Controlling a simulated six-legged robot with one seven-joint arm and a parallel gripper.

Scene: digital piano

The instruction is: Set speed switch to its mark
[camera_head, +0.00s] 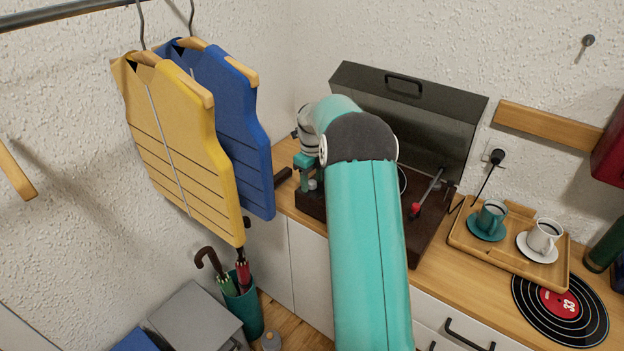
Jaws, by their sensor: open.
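A dark brown turntable (424,230) stands on the wooden counter with its smoky lid (440,118) raised. Its tonearm (430,190), with a red headshell, lies over the right part. My gripper (306,184) is over the turntable's left front corner, fingers pointing down, open. A small pale round part shows by the fingertips; I cannot tell whether it is the speed switch or whether the fingers touch it. The switch's mark cannot be made out. My teal arm hides most of the platter and the front of the deck.
A wooden tray (470,243) with a teal cup (491,216) and a white cup (543,237) stands to the right. A black record (590,322) lies near the front. Yellow (180,140) and blue (235,120) vests hang close on the left. An umbrella stand (246,308) is below.

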